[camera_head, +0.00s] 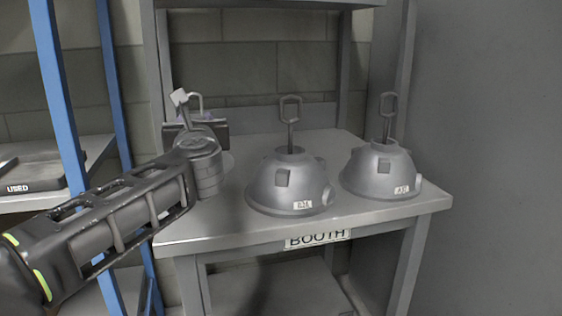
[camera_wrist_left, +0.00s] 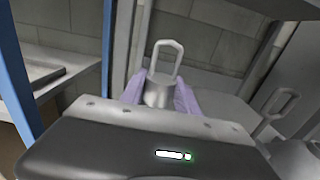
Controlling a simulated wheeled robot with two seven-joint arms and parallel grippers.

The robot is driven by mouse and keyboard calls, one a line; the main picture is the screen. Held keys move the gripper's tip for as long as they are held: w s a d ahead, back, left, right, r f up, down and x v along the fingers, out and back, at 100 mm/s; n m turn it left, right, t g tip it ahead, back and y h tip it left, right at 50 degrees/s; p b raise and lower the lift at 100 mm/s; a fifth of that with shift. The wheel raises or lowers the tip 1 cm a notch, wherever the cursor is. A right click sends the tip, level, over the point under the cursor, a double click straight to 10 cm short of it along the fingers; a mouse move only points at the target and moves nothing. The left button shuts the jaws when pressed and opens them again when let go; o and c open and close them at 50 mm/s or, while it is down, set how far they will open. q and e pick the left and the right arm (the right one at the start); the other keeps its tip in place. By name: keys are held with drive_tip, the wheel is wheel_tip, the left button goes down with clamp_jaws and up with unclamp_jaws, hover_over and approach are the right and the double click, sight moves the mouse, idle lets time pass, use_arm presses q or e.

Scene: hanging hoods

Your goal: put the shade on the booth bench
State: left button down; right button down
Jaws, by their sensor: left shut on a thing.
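My left gripper (camera_head: 190,117) is over the left part of the booth bench (camera_head: 240,227), in the back half. In the left wrist view its two purple fingers are shut on the grey neck of a shade (camera_wrist_left: 157,92), with a loop hook (camera_wrist_left: 168,50) standing above. My right gripper is not in view.
Two grey dome shades with upright hooks stand on the bench, one in the middle (camera_head: 268,187) and one at right (camera_head: 367,172). A BOOTH label (camera_head: 318,239) is on the front edge. At left are blue posts (camera_head: 58,90) and a shelf with a USED tray (camera_head: 38,177).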

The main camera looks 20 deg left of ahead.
use_arm(q)
wheel_tip(320, 180, down, 5)
drive_tip(key=shift+f+b, duration=0.1)
drive_tip(key=shift+b, duration=1.15)
drive_tip(key=shift+f+b, duration=1.1)
drive_tip(key=shift+f, duration=1.3)
